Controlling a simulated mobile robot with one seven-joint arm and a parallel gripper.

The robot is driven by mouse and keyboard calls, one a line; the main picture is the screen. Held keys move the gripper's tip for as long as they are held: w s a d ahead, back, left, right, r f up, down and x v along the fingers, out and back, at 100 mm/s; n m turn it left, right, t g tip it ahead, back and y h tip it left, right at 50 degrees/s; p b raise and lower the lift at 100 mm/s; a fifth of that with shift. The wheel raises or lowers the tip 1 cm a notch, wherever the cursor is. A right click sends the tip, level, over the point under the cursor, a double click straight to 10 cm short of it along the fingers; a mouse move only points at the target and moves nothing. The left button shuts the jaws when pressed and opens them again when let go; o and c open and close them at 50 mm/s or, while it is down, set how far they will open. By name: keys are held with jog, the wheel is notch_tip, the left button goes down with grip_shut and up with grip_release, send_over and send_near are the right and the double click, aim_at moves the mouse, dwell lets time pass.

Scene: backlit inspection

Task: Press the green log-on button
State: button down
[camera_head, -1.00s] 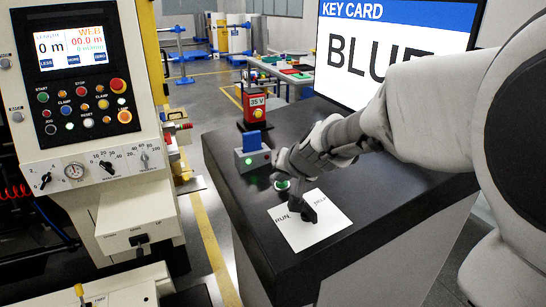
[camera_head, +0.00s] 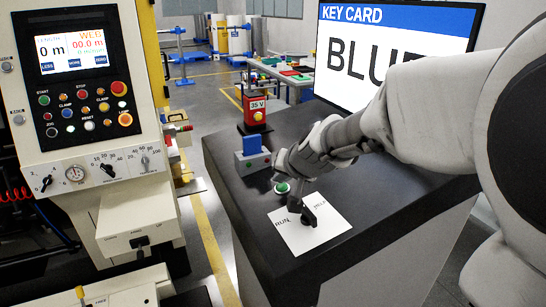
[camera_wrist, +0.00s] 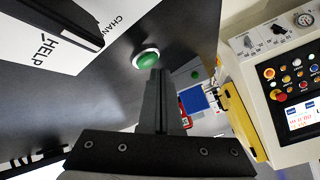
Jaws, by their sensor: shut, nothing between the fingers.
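The green button (camera_head: 282,188) with a pale ring sits on the dark console top, just left of my gripper. It also shows in the wrist view (camera_wrist: 146,60). My gripper (camera_head: 294,203) is shut and empty, pointing down at the console. In the wrist view the dark closed fingers (camera_wrist: 155,75) end at the button's lower edge and overlap it slightly in the picture. I cannot tell whether they touch it. Most of the green cap is uncovered.
A white card (camera_head: 318,236) marked RUN and HELP, with a black lever, lies right of the button. A grey box with a blue card (camera_head: 252,144) stands behind. A screen (camera_head: 345,50) reads KEY CARD. A machine panel (camera_head: 85,100) with several buttons stands left.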

jog(key=shift+r, duration=0.15)
jog(key=r+p, duration=0.5)
jog(key=shift+s+a, duration=0.15)
jog(key=shift+a, duration=0.25)
dwell(0.5)
jog(key=s+d+n+g+h, duration=0.1)
jog(key=s+d, duration=0.2)
jog(key=s, duration=0.6)
jog(key=s+d+r+g+h, duration=0.1)
jog(key=s+d, duration=0.3)
jog(key=s, duration=0.5)
jog(key=s+d+r+n+g+h, duration=0.1)
jog(key=s+d, duration=0.3)
jog(key=s, duration=0.5)
jog(key=shift+n, duration=0.3)
